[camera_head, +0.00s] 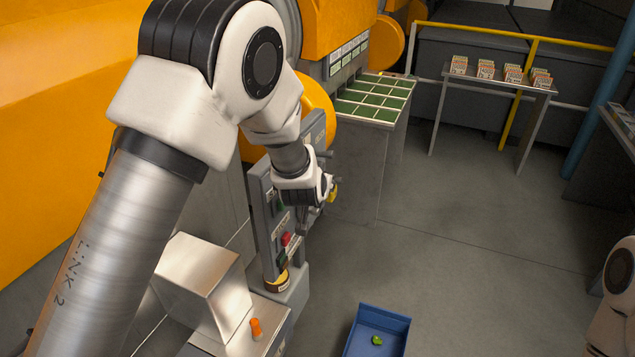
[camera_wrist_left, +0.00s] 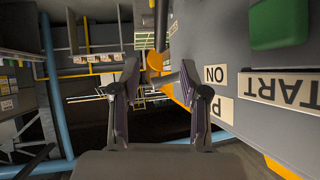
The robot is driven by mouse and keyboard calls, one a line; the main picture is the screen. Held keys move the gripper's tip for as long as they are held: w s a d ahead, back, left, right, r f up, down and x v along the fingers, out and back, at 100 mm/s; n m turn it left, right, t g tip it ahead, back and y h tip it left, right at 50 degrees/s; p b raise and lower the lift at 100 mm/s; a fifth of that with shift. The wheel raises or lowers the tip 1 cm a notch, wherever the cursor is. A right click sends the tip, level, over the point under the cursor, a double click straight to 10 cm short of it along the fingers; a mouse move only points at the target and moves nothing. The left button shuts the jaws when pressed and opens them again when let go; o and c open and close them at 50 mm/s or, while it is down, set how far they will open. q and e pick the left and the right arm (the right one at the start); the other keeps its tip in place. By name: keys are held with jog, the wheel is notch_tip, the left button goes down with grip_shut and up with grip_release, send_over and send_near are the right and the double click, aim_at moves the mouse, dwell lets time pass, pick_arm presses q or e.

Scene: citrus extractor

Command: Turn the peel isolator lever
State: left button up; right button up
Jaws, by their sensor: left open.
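The control panel (camera_head: 264,215) stands upright in front of the orange machine, and my left arm covers part of it. My left gripper (camera_head: 320,198) is beside the panel's right part. In the left wrist view the gripper (camera_wrist_left: 160,85) is open, its two fingers apart with nothing held between them. A yellow-orange part (camera_wrist_left: 157,66) with a grey rod shows beyond the fingertips, near the panel face; it may belong to the peel isolator lever, but I cannot tell. My right gripper is not in view.
The panel has a red button (camera_head: 286,239), a green button (camera_wrist_left: 279,22) and an ON label (camera_wrist_left: 216,75). A blue tray (camera_head: 386,318) with a small green item lies on the floor. A metal box (camera_head: 200,280) stands lower left. The middle floor is clear.

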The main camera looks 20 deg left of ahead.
pick_arm(q)
jog(key=shift+s+r, duration=0.3)
jog(key=shift+s, duration=0.15)
